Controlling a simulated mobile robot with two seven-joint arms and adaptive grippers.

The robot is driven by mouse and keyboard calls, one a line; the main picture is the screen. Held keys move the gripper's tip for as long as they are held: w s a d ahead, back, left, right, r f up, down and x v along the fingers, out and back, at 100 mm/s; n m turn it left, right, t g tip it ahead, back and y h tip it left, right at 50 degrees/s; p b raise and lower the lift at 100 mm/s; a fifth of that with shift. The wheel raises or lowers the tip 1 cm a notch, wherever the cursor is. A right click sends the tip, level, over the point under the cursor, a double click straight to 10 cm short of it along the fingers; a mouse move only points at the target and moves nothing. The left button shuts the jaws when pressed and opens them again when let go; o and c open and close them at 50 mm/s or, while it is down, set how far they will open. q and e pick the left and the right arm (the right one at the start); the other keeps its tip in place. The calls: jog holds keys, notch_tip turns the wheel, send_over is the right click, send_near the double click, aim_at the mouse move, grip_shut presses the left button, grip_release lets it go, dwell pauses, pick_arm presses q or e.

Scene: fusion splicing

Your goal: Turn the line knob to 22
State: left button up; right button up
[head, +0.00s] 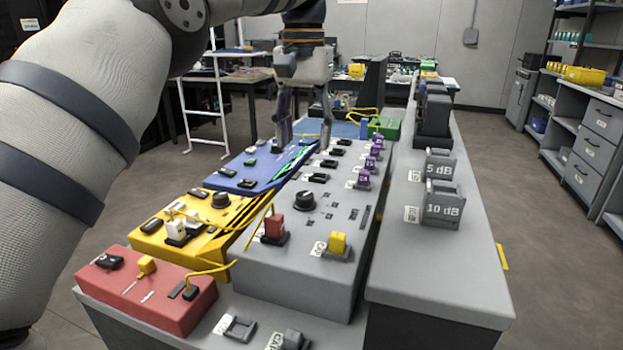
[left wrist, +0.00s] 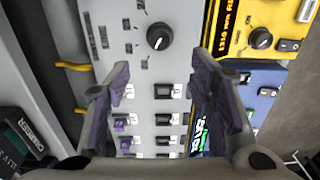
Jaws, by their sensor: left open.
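Two black round knobs are in view, and I cannot read which is the line knob. One (head: 305,200) stands on the grey panel (head: 300,270); the left wrist view shows it (left wrist: 159,37) with a white pointer mark. The other (head: 221,199) is on the yellow box (head: 195,245); it shows at the upper right of the left wrist view (left wrist: 261,38). My left gripper (head: 305,140) is open and empty, fingers pointing down over the far part of the panels. In the left wrist view its fingertips (left wrist: 161,66) are apart from the grey panel's knob.
A blue box (head: 250,170) with a lit green display lies behind the yellow one. A red box (head: 150,300) is in front. Red (head: 274,227) and yellow (head: 337,243) blocks stand near the grey panel's knob. Grey 5 dB and 10 dB blocks (head: 441,207) stand on the right ledge.

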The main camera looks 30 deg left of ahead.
aim_at(304, 195)
pick_arm(q)
notch_tip(304, 195, down, 11)
jog(key=shift+s+r+p, duration=0.1)
jog(key=shift+s+p, duration=0.05)
jog(key=shift+p, duration=0.25)
jog(key=c, duration=1.2)
